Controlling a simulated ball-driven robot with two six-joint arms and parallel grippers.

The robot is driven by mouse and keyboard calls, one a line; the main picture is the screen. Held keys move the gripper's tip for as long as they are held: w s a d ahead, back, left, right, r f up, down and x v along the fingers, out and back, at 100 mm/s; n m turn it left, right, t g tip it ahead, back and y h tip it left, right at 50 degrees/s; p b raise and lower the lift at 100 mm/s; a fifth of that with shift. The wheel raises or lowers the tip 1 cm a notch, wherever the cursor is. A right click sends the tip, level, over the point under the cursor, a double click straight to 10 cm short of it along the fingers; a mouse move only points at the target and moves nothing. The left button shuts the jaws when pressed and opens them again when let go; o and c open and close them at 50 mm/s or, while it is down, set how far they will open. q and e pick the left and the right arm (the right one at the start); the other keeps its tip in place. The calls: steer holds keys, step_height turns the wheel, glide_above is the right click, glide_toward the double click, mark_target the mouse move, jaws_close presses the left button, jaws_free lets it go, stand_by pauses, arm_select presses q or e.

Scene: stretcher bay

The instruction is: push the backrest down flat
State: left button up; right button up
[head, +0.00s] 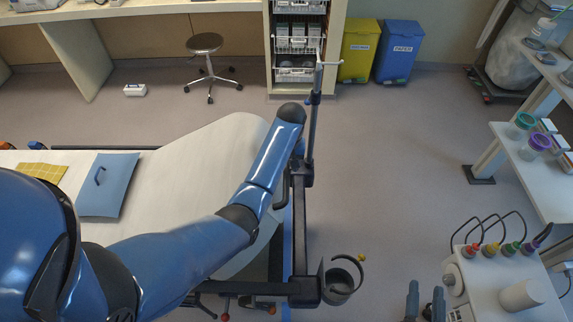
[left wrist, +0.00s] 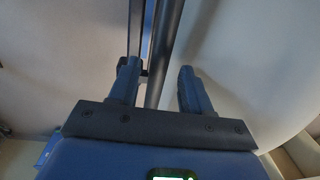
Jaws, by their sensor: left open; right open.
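The stretcher's white backrest (head: 225,145) is at the left of the head view, its rounded end toward the right. Its far edge climbs away from the side rail, so it looks tilted up. My left arm crosses above it, and the left gripper is mostly hidden behind the wrist in the head view. In the left wrist view the left gripper (left wrist: 157,75) is open, with a dark bar (left wrist: 163,50) showing between its fingers and pale surfaces on both sides. Contact cannot be told. My right gripper (head: 426,300) is open and empty at the bottom, away from the stretcher.
A blue pad with a handle (head: 108,185) and a yellow cloth (head: 40,172) lie on the stretcher. A pole (head: 314,110) and a cup holder (head: 341,280) are at its end frame. A trolley (head: 500,275) stands at lower right. Middle floor is clear.

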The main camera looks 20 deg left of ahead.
arm_select(q)
steer(key=shift+f, duration=0.55)
jaws_close()
